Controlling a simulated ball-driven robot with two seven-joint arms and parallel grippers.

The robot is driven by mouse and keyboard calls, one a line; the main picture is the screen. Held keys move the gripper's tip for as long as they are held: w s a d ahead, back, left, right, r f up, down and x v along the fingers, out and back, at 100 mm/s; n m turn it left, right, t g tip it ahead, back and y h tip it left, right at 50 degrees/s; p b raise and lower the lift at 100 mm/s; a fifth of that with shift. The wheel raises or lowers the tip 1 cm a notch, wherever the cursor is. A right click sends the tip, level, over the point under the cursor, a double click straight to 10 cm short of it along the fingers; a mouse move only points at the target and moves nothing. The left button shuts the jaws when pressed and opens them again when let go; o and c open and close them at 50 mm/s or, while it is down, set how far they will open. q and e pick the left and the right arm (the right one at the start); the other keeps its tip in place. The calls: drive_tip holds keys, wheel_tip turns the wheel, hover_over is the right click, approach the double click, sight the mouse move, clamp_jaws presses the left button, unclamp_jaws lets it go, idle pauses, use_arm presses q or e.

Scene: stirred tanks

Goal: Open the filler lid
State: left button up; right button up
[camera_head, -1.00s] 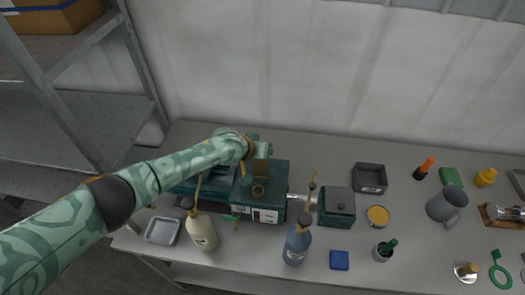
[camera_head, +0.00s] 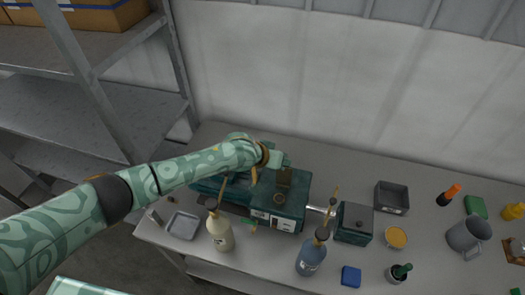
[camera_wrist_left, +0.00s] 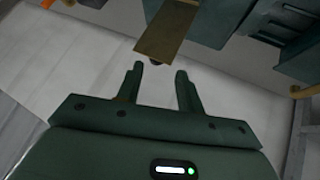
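The dark green machine (camera_head: 293,208) stands at the left part of the bench. On its top is a round brass filler neck (camera_head: 279,198). A brass flap (camera_head: 285,176), which looks like the filler lid, stands raised behind the neck. In the left wrist view the brass flap (camera_wrist_left: 172,28) lies just beyond my fingertips. My left gripper (camera_wrist_left: 157,72) is open and empty there, its two fingers apart, with no clear contact on the flap. In the head view the left gripper (camera_head: 283,161) is close behind the flap and partly hidden. My right gripper is not in view.
A cream pump bottle (camera_head: 220,235) and a blue pump bottle (camera_head: 311,255) stand in front of the machine. A grey tray (camera_head: 183,226) lies at left, a dark green lidded box (camera_head: 354,223) at right. A metal shelf (camera_head: 100,110) stands at far left, the wall behind.

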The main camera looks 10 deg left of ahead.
use_arm(q)
drive_tip(key=p+v, duration=0.1)
drive_tip(key=v, duration=0.9)
drive_tip(key=shift+s+a, duration=0.15)
drive_tip(key=shift+r, duration=0.1)
